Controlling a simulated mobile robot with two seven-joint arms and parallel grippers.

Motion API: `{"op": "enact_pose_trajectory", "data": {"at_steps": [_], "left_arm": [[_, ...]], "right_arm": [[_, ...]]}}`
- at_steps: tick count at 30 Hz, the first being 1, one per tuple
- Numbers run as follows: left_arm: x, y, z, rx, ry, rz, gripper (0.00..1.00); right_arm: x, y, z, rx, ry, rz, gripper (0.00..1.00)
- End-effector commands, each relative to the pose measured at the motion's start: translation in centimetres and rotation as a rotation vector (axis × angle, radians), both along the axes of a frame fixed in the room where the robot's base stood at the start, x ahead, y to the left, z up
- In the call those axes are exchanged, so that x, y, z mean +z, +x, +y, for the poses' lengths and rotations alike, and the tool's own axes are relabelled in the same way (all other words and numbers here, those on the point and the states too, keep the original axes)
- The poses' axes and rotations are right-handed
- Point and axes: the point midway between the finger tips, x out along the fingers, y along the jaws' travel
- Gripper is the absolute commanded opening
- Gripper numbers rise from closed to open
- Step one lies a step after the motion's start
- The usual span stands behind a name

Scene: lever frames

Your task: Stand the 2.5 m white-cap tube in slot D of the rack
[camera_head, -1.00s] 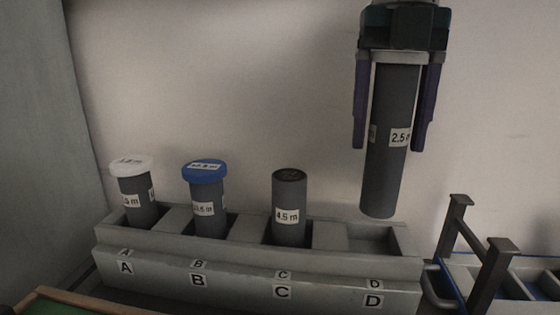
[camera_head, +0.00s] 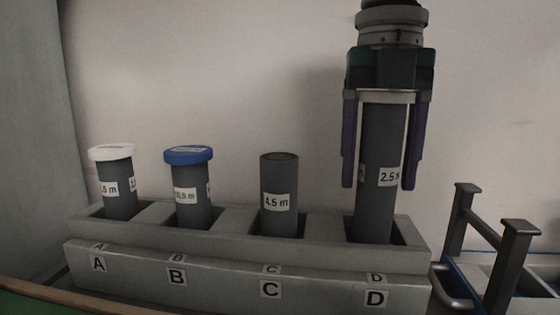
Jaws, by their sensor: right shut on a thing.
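The dark grey 2.5 m tube (camera_head: 378,210) stands upright with its lower end inside slot D of the grey rack (camera_head: 240,250). A thin whitish edge of its cap shows at the top; the rest is hidden by the gripper. My right gripper (camera_head: 386,180) comes from above, its two purple fingers on either side of the tube, shut on it near the top. How deep the tube's foot sits is hidden by the rack's front wall. My left gripper is not in view.
Slot A holds a white-capped tube (camera_head: 116,185), slot B a blue-capped tube (camera_head: 190,190), and slot C a 4.5 m tube (camera_head: 279,195) with a dark top. A metal-framed carrier (camera_head: 500,255) stands close to the rack's right end. A wall is behind.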

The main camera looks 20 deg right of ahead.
Motion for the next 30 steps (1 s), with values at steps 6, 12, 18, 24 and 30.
{"op": "enact_pose_trajectory", "data": {"at_steps": [6, 12, 18, 24, 30], "left_arm": [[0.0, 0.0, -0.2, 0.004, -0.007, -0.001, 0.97], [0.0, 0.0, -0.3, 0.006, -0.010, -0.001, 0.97], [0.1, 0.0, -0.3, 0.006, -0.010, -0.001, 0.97], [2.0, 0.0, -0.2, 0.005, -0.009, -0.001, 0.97], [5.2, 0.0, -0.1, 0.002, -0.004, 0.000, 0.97]], "right_arm": [[-0.2, 0.0, 0.0, 0.000, 0.000, 0.000, 0.89], [-0.2, 0.0, 0.0, 0.000, 0.000, 0.000, 1.00], [0.1, 0.0, 0.0, 0.000, -0.001, -0.001, 1.00], [2.3, 0.0, 0.0, 0.000, 0.000, -0.001, 1.00], [5.7, 0.0, 0.0, 0.001, 0.000, 0.000, 1.00]]}}
